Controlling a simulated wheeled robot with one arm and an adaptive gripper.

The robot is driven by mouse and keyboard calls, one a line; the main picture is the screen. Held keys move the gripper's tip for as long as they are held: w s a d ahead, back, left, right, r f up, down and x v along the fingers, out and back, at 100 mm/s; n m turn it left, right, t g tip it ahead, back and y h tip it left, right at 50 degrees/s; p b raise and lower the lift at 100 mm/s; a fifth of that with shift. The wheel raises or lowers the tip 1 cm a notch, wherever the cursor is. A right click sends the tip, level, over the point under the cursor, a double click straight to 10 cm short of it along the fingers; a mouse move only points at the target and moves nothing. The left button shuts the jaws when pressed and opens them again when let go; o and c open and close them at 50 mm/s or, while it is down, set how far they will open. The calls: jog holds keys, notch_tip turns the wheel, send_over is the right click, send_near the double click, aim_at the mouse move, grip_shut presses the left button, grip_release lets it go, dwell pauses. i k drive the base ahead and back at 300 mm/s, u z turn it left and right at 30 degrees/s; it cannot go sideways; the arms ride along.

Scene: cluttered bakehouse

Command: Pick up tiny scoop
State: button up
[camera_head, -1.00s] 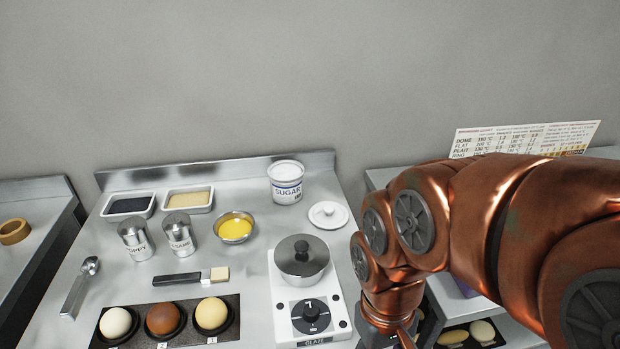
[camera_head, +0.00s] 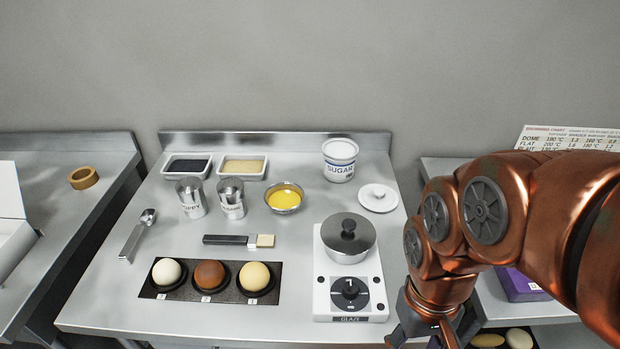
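The tiny scoop (camera_head: 138,234) is a metal scoop with a flat handle. It lies at the left of the steel table (camera_head: 180,318), its bowl end pointing away from me and its handle toward the near left. My gripper (camera_head: 428,338) is at the bottom right, in front of the table's right side and far from the scoop. Its fingers are cut off by the frame edge and partly hidden by my copper arm.
Right of the scoop stand two shakers (camera_head: 231,198), a yolk bowl (camera_head: 284,197), a brush (camera_head: 238,240) and a tray of dough balls (camera_head: 150,291). Bare steel surrounds the scoop.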

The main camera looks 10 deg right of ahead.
aim_at(149, 217)
jog(key=u, duration=1.95)
jog(key=k, duration=1.1)
jog(key=u, duration=1.15)
jog(key=i, duration=2.3)
jog(key=z, duration=0.65)
jog(key=i, duration=1.2)
jog(key=z, duration=1.65)
jog(key=i, duration=0.65)
jog(key=z, duration=0.45)
